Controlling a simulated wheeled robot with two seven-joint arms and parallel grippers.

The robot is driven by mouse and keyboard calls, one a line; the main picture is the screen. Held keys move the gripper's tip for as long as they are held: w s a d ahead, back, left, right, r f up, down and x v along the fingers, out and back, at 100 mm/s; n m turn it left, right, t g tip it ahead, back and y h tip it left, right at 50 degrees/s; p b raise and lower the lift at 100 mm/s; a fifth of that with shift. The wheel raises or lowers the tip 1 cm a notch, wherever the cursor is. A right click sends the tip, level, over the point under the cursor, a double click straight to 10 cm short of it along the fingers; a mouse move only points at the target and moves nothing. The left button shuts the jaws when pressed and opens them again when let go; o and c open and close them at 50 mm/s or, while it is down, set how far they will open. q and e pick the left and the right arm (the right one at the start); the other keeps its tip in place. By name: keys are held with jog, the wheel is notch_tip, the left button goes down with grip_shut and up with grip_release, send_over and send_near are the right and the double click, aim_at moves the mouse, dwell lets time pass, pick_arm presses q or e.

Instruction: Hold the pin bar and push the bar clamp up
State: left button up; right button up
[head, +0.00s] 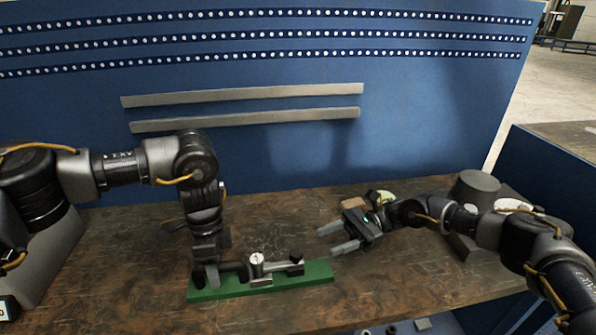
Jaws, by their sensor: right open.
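A green base plate (311,275) lies on the table, front centre. On it is a metal fixture: an upright pale round part (257,262), a grey bar running right from it, and a black knob (296,259) at its right end. I cannot tell for sure which part is the pin bar and which the bar clamp. My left gripper (206,280) points down at the plate's left end, beside a dark part (235,269) of the fixture. Its fingers look close together, but their grip is unclear. My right gripper (327,240) is open and empty, behind and right of the fixture, pointing left.
A brown block (354,203) and a pale green round item (385,197) lie behind my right gripper. A dark grey cylinder-like object (474,187) stands at the right. A blue panel with grey rails (245,120) closes off the back.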

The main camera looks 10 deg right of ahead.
pick_arm(q)
jog(key=shift+o, duration=0.7)
notch_tip(320, 180, up, 12)
jog(key=w, duration=0.2)
jog(key=shift+w+f, duration=0.15)
jog(key=shift+w, duration=0.05)
